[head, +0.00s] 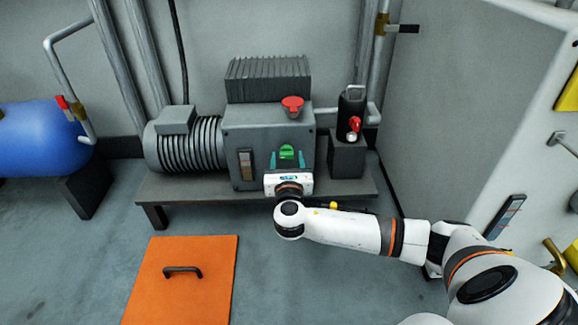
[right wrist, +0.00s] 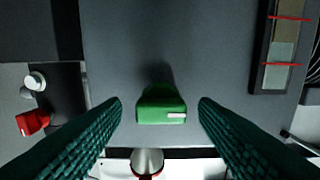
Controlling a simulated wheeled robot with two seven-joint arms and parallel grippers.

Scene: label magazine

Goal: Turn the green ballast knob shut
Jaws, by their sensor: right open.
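The green knob (head: 287,151) is on the front of the grey pump housing (head: 237,134). In the right wrist view the green knob (right wrist: 160,104) is centred and shows a short white mark near its lower right edge. My right gripper (head: 287,160) is open, with its teal fingers on either side of the knob. In the right wrist view the open right gripper (right wrist: 160,106) shows a gap between each finger and the knob. Whether the fingertips reach past the knob's face is hard to tell. My left gripper is out of view.
A red knob (head: 292,104) sits on top of the housing. A small black unit with a red valve (head: 355,124) stands to the right. A sight gauge (head: 246,164) is left of the fingers. An orange hatch (head: 185,300) lies on the floor; a blue tank (head: 40,139) is far left.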

